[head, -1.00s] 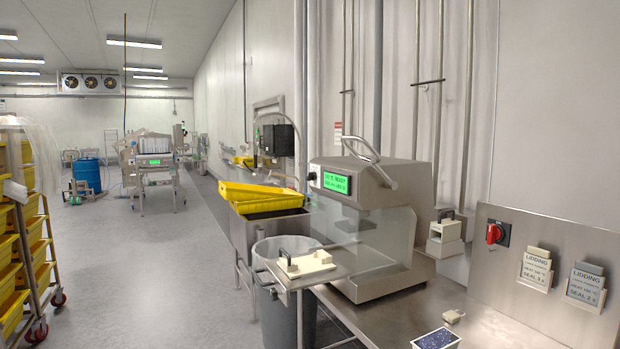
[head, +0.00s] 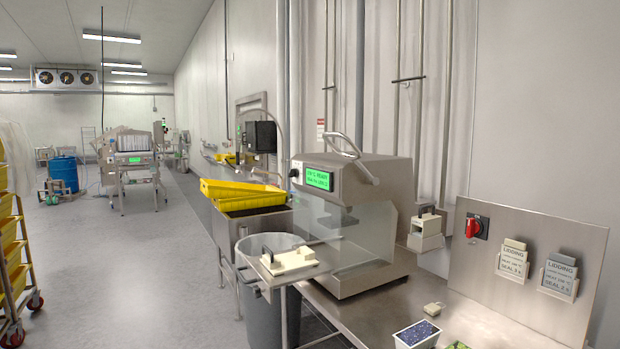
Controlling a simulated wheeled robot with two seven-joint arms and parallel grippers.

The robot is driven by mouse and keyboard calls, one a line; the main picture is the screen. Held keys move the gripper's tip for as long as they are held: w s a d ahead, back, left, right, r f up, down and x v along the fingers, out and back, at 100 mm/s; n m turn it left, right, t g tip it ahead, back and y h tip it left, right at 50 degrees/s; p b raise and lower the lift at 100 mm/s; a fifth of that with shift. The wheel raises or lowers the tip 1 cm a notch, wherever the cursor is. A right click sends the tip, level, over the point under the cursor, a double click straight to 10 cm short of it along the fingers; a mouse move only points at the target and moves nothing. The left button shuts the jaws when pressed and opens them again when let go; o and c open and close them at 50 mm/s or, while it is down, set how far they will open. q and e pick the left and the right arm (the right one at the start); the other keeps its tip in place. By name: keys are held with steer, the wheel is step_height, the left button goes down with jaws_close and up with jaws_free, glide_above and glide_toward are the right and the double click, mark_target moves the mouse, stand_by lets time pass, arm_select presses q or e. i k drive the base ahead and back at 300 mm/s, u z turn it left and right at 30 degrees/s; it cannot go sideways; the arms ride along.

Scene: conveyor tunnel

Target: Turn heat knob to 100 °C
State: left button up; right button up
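The sealing machine (head: 357,215) stands on a steel bench to the right of centre, with a grey body and a curved handle on top. Its lit green display (head: 318,179) shows small text that I cannot read for certain. A small dark knob (head: 294,173) sits just left of the display on the front face; its setting is too small to read. A red rotary switch (head: 473,228) is on the steel panel at the right. Neither of my grippers shows in the head view.
A cream tool plate (head: 289,263) with a black handle lies on a shelf before the machine, above a grey bin (head: 268,315). A tray of dark blue items (head: 416,334) is at the bench front. Yellow crates (head: 239,194) are behind; open floor is left.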

mark_target(293, 172)
steer(key=u, duration=0.55)
steer(key=i, duration=1.5)
steer(key=u, duration=0.15)
